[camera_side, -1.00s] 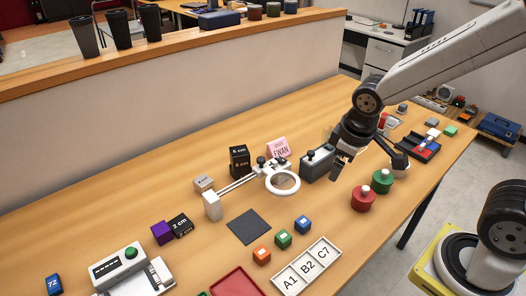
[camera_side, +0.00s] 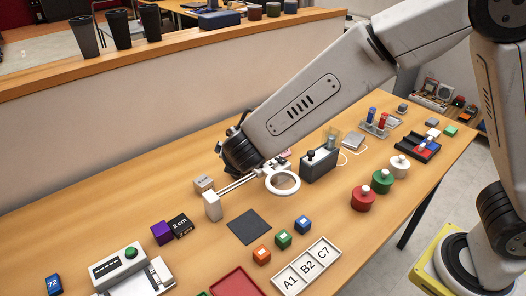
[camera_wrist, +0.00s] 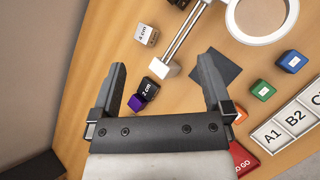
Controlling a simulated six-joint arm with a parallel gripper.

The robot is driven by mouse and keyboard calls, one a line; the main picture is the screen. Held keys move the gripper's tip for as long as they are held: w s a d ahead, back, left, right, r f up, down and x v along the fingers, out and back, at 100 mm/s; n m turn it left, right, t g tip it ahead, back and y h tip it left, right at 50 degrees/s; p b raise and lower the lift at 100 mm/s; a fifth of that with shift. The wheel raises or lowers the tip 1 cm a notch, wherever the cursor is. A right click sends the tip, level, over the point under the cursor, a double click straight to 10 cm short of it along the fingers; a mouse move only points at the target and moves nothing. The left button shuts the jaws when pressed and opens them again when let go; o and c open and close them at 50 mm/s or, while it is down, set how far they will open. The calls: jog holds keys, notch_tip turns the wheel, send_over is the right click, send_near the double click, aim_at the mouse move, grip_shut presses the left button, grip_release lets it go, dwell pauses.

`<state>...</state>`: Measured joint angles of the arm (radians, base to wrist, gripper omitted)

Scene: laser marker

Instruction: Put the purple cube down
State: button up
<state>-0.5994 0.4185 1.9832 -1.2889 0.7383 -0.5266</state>
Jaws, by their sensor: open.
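The purple cube (camera_side: 162,232) sits on the wooden table, right beside the black "2 cm" block (camera_side: 180,225). I cannot tell whether the two touch. In the wrist view the purple cube (camera_wrist: 137,103) shows low between my finger lines, close to the left finger, with the black block (camera_wrist: 158,92) above and right of it. My gripper (camera_wrist: 163,66) is open, with nothing between its fingers, and is above the table. In the side view the fingers are hidden behind my arm.
A white magnifier stand (camera_side: 212,207) and a "4 cm" block (camera_side: 204,183) are near the cube. A dark square mat (camera_side: 249,227), orange, green and blue cubes, and a labelled white tray (camera_side: 307,267) lie to the right.

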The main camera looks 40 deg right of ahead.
jog(key=w+a+n+t+y, duration=0.1)
jog(key=a+n+t+y, duration=0.35)
jog(key=a+n, duration=1)
jog(key=m, duration=0.3)
send_near(161, 229)
jog(key=shift+r+x, duration=0.25)
jog(key=shift+x, duration=0.9)
jog(key=shift+w+f+t, duration=0.15)
jog(key=shift+f+t, duration=0.1)
jog(key=shift+f, duration=0.15)
jog(key=shift+x, duration=1.3)
jog(key=shift+w, duration=0.1)
jog(key=shift+x, duration=2.5)
